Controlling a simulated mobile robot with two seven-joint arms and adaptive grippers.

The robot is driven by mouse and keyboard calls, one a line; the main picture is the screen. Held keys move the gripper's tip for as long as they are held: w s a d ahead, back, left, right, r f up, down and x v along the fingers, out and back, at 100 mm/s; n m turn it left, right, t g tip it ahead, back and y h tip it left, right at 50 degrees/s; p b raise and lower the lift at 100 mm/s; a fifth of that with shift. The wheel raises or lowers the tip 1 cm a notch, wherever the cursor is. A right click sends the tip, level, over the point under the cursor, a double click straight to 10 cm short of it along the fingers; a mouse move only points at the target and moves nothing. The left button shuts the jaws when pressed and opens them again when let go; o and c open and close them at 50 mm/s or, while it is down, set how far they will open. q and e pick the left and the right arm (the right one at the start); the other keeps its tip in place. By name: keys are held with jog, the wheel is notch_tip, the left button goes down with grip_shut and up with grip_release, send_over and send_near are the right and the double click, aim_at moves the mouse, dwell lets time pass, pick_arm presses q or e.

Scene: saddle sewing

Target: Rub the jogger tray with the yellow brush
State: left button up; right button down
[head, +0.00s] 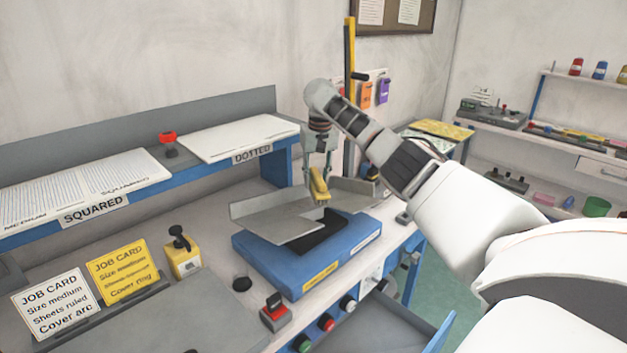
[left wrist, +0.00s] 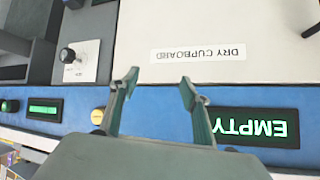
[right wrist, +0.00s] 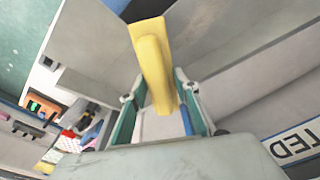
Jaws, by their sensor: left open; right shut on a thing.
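The jogger tray is a grey angled metal tray (head: 270,219) on a blue base (head: 300,262), in the middle of the head view. The yellow brush (head: 319,184) is over the tray's back part. My right gripper (head: 319,172) is shut on the brush and points down at the tray. In the right wrist view the brush (right wrist: 153,60) sticks out beyond the fingers, with grey tray walls (right wrist: 225,45) around it. I cannot tell if the brush touches the tray. My left gripper (left wrist: 155,95) is open and empty, above a blue panel; it is not in the head view.
A blue shelf with paper stacks (head: 235,140) stands behind the tray. Job cards (head: 122,271), a yellow block with a black knob (head: 182,257) and a red button box (head: 275,313) are nearby.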

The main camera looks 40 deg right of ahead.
jog(key=shift+r, duration=0.1)
jog(key=shift+s+a+r, duration=0.1)
jog(key=shift+a+r, duration=0.4)
jog(key=shift+a, duration=1.75)
jog(key=shift+a+r, duration=0.45)
jog(key=shift+a, duration=1.75)
jog(key=shift+s+a+r, duration=0.1)
jog(key=shift+a+r, duration=0.4)
jog(key=shift+a, duration=1.75)
jog(key=shift+w+r, duration=0.1)
jog(key=shift+w+d+r, duration=0.15)
jog(key=shift+w+r, duration=0.05)
jog(key=shift+r, duration=0.7)
jog(key=shift+w+d+r, duration=0.15)
jog(key=shift+w+r, duration=0.1)
jog(key=shift+r, duration=0.7)
jog(key=shift+w+d+r, duration=0.15)
jog(key=shift+w+r, duration=0.05)
jog(key=shift+r, duration=0.7)
jog(key=shift+r, duration=0.1)
jog(key=shift+w+d+r, duration=0.1)
jog(key=shift+w+r, duration=0.1)
jog(key=shift+r, duration=0.5)
jog(key=shift+w+d+r, duration=0.1)
jog(key=shift+w+r, duration=0.05)
jog(key=shift+r, duration=0.55)
jog(key=shift+f, duration=0.1)
